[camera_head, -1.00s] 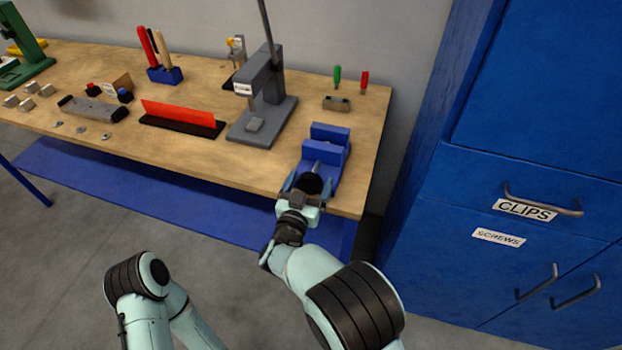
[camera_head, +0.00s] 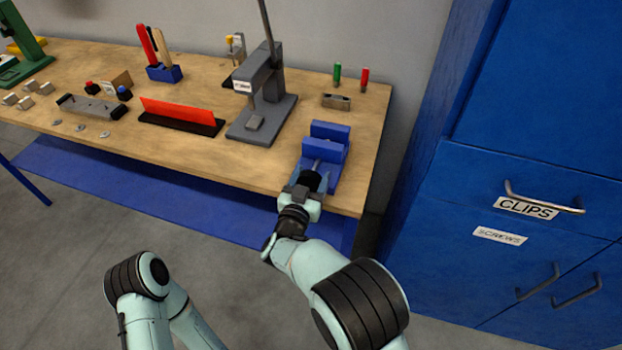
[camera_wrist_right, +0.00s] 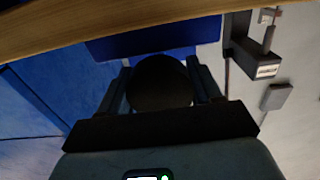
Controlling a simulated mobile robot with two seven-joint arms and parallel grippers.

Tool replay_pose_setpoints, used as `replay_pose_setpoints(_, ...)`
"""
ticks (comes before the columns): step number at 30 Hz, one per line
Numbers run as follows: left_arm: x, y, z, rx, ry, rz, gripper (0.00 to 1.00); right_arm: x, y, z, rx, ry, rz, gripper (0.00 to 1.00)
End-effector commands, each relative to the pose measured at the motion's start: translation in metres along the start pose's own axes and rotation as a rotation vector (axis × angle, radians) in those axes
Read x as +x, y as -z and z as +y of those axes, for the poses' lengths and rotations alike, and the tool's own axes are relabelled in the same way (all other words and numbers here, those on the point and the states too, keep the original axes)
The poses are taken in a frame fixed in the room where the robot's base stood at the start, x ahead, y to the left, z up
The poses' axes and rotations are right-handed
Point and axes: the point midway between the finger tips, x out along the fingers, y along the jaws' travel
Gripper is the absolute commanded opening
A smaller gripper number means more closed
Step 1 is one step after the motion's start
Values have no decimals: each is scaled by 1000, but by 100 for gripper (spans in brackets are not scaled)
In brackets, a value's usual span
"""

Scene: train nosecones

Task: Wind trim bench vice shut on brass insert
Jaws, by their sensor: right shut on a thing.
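The blue bench vice (camera_head: 328,143) stands at the front right corner of the wooden bench, its screw end towards me. My right gripper (camera_head: 309,182) is at that end, shut on the vice's dark round handle. In the right wrist view the handle (camera_wrist_right: 160,84) sits between the two fingers (camera_wrist_right: 160,92), with the blue vice body (camera_wrist_right: 150,40) beyond it. I cannot make out a brass insert between the jaws or how wide the jaw gap is. My left gripper is out of view; only part of that arm shows.
A grey press (camera_head: 262,100) stands left of the vice, and a red strip on a black base (camera_head: 180,118) lies further left. A small metal block (camera_head: 336,102) and two screwdrivers are behind the vice. Blue cabinets (camera_head: 520,200) stand close on the right.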

Motion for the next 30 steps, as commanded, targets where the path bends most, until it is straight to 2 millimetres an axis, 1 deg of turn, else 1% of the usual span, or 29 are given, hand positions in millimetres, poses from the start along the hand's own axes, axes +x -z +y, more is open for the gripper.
replay_pose_setpoints(1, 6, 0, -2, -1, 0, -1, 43, 0, -2, 0, 27, 0, 0, 33)
replay_pose_setpoints(6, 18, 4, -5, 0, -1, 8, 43, 0, -3, 1, 140, -2, 0, 33)
replay_pose_setpoints(15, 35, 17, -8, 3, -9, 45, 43, 0, -3, 0, 362, -1, 0, 33)
replay_pose_setpoints(24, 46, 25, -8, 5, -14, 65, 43, 0, -3, 0, 518, 0, -2, 36)
replay_pose_setpoints(30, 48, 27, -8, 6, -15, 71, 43, -1, -3, -1, 558, 2, -7, 36)
